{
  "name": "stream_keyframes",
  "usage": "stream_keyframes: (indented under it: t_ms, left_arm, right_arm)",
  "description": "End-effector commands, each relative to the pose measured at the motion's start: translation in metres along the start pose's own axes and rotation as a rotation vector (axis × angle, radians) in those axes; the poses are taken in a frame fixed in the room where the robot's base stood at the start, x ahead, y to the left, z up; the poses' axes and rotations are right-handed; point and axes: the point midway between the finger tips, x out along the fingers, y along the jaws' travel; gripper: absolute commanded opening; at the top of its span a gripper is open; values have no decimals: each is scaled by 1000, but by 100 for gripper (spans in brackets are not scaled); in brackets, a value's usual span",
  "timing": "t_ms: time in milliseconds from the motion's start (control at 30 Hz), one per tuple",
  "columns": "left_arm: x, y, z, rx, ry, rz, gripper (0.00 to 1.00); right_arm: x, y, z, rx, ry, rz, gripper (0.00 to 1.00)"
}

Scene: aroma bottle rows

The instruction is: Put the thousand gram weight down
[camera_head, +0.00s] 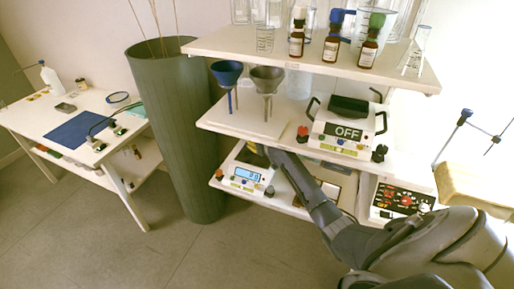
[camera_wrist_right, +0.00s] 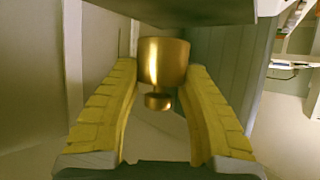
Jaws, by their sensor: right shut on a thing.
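A brass weight (camera_wrist_right: 163,60) with a round knob (camera_wrist_right: 158,101) is between the yellow-padded fingers of my right gripper (camera_wrist_right: 160,78) in the right wrist view. The gripper is shut on it. In the head view my right gripper (camera_head: 256,150) reaches under the middle shelf, over the back of a white balance (camera_head: 234,184) with a lit blue display. The weight is hidden there, and I cannot tell whether it touches the balance. My left gripper is not in view.
The middle shelf (camera_head: 222,118) is close above my right gripper and carries funnels and a device marked OFF (camera_head: 346,131). Bottles and glassware stand on the top shelf (camera_head: 215,45). A tall green bin (camera_head: 175,130) stands left of the shelves.

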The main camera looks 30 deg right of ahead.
Motion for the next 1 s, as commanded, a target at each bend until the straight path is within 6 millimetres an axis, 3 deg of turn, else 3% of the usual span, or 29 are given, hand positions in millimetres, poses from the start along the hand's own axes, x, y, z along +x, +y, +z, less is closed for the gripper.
stream_keyframes:
  t_ms: [300, 800, 833, 1000]
  left_arm:
    - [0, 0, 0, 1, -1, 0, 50]
    - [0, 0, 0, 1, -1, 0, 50]
    - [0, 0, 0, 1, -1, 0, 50]
    - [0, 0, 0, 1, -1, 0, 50]
  right_arm:
    - [12, 0, 24, 0, 4, 0, 0]
    - [14, 0, 28, 0, 5, 0, 0]
    - [15, 0, 32, -1, -2, 0, 47]
    - [15, 0, 32, -1, -2, 0, 66]
